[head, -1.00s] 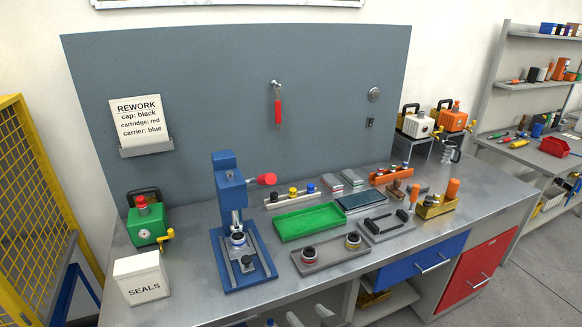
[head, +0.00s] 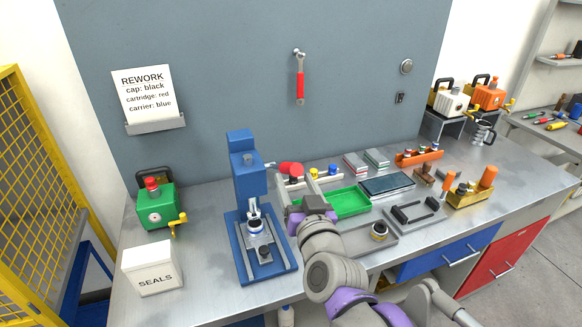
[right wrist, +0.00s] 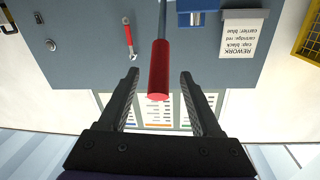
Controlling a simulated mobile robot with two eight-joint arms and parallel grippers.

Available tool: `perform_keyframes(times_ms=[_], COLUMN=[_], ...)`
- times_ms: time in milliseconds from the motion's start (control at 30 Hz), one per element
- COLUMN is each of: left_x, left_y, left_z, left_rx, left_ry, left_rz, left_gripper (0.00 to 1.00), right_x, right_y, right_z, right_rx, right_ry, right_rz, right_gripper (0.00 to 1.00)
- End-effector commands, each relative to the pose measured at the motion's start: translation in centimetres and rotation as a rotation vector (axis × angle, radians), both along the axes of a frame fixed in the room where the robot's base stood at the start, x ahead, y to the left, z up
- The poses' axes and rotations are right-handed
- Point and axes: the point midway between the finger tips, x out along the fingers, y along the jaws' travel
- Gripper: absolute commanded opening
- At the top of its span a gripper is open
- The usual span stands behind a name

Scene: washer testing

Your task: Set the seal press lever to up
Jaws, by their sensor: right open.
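The blue seal press (head: 250,190) stands on the steel bench, left of the green tray. Its lever, with a red handle (head: 290,169), sticks out to the right from the upper part of the press, roughly level. In the right wrist view the red handle (right wrist: 159,72) lies between the fingers, its end near the fingertips. My right gripper (right wrist: 160,80) is open around the handle, with a gap on both sides. In the head view this gripper (head: 303,178) is beside the handle and partly hides the things behind it. My left gripper is not in view.
A white SEALS box (head: 152,270) and a green pump unit (head: 157,208) stand left of the press. A green tray (head: 350,203) and a grey fixture (head: 412,215) lie right of it. A red-handled tool (head: 300,87) hangs on the back panel.

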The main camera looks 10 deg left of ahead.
Motion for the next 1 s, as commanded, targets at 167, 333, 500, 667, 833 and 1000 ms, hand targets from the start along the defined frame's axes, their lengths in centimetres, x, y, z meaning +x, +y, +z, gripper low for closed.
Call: perform_keyframes(times_ms=[167,333,500,667,833,1000], left_x=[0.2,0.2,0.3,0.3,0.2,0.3], left_y=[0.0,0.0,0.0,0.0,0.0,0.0], left_z=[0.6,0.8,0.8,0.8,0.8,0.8], left_rx=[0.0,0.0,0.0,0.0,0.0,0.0], left_ry=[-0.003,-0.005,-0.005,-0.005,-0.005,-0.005], left_rz=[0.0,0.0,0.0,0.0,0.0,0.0], left_gripper=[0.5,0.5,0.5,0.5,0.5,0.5], right_x=[2.6,4.0,4.3,4.3,4.3,4.3], right_y=[1.4,2.1,2.3,2.3,2.3,2.3], right_z=[0.1,0.0,0.0,-0.1,0.0,0.0], right_rx=[-0.001,0.0,0.0,0.0,0.0,0.0], right_ry=[0.0,0.001,0.001,0.001,0.001,0.001], right_rz=[0.0,0.0,0.0,0.0,0.0,0.0], right_gripper=[0.66,0.66,0.66,0.66,0.42,0.12])
